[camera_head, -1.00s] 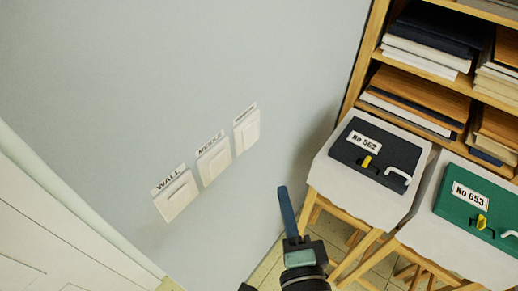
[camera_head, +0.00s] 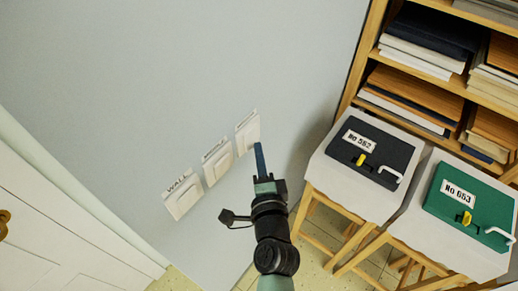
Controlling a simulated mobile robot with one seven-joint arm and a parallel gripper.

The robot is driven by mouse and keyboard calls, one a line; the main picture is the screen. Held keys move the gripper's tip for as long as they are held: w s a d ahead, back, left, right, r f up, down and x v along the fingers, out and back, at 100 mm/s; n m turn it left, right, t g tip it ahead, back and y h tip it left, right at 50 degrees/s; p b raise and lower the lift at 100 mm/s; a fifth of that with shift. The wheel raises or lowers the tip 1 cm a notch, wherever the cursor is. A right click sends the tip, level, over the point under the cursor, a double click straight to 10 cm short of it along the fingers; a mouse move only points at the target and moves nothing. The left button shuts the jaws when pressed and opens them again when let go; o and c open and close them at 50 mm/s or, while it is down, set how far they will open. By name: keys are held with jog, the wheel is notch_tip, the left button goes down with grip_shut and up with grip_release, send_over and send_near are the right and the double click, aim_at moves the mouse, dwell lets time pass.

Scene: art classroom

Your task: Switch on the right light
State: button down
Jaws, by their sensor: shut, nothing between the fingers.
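Three white light switches sit in a slanting row on the pale wall. The lower left switch (camera_head: 182,197) has a label reading WALL. The middle switch (camera_head: 217,164) has a label partly readable as MIDDLE. The upper right switch (camera_head: 247,134) has a label too small to read. My gripper (camera_head: 259,147) is shut and empty, with its blue fingers pointing up. The fingertips are just right of the right switch's lower edge in the picture. I cannot tell whether they touch it or the wall.
A black case (camera_head: 374,147) marked No 562 and a green case (camera_head: 470,205) marked No 653 lie on cloth-covered stools at the right. A wooden shelf (camera_head: 362,75) with books and boards stands behind them. A white door (camera_head: 60,225) is at the lower left.

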jog(key=shift+f+b, duration=0.2)
jog(key=shift+b, duration=0.1)
jog(key=shift+w+a+m+t+b, duration=0.2)
jog(key=shift+a+m+t+b, duration=0.1)
jog(key=shift+b, duration=0.45)
jog(key=shift+d, duration=0.15)
